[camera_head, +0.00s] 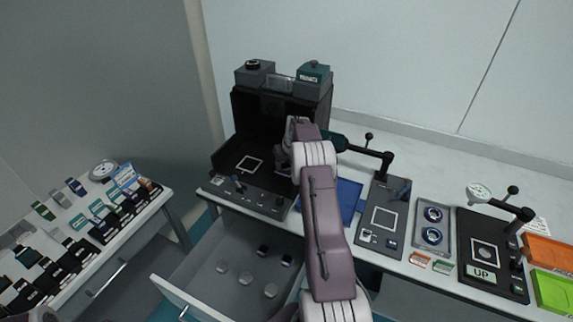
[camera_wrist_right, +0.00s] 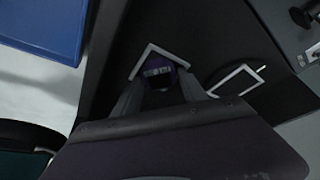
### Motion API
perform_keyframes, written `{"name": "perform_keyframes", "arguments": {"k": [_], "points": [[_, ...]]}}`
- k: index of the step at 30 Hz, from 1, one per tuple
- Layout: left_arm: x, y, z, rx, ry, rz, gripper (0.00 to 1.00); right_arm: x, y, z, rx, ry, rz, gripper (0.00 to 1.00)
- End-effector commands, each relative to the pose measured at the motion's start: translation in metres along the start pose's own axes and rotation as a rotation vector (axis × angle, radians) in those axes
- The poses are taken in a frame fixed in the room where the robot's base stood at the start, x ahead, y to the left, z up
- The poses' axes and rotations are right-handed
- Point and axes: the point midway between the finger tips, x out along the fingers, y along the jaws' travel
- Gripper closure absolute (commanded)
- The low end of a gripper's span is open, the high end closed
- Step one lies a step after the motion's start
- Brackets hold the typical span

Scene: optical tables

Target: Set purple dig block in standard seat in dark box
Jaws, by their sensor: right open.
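The dark box (camera_head: 222,158) stands open at the front, at the back left of the table. A white square outline (camera_head: 250,164) marks its floor. My right arm reaches into the box, and my right gripper (camera_head: 284,160) is low inside it, partly hidden by the arm. In the right wrist view the purple block (camera_wrist_right: 158,72), with a pale label, is between the open fingers (camera_wrist_right: 160,88). A white outline (camera_wrist_right: 150,48) shows around its far side. A second white outline (camera_wrist_right: 237,80) lies empty to the right. Whether the block rests fully on the floor cannot be told.
A blue tray (camera_head: 349,195) lies just right of the box; it also shows in the wrist view (camera_wrist_right: 40,28). An open drawer (camera_head: 222,290) below holds several discs and dark blocks. A side table (camera_head: 130,237) carries many small parts.

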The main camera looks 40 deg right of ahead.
Motion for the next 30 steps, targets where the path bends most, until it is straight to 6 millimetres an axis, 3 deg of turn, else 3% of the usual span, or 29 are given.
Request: {"name": "perform_keyframes", "arguments": {"k": [5,12,18,30], "points": [[-0.001,0.0,0.0,0.0,0.0,0.0,0.0,-0.02,0.0,-0.002,0.0,0.001,0.0,0.35],[0.0,0.0,0.0,0.0,0.0,0.0,0.0,-0.077,0.0,-0.002,-0.001,0.003,0.001,0.35],[0.0,0.0,0.0,0.0,0.0,0.0,0.0,-0.113,0.0,-0.002,0.0,0.001,0.0,0.35],[-0.001,0.0,0.0,0.0,0.0,0.0,0.0,-0.123,-0.001,-0.001,-0.001,-0.002,-0.001,0.35]]}}
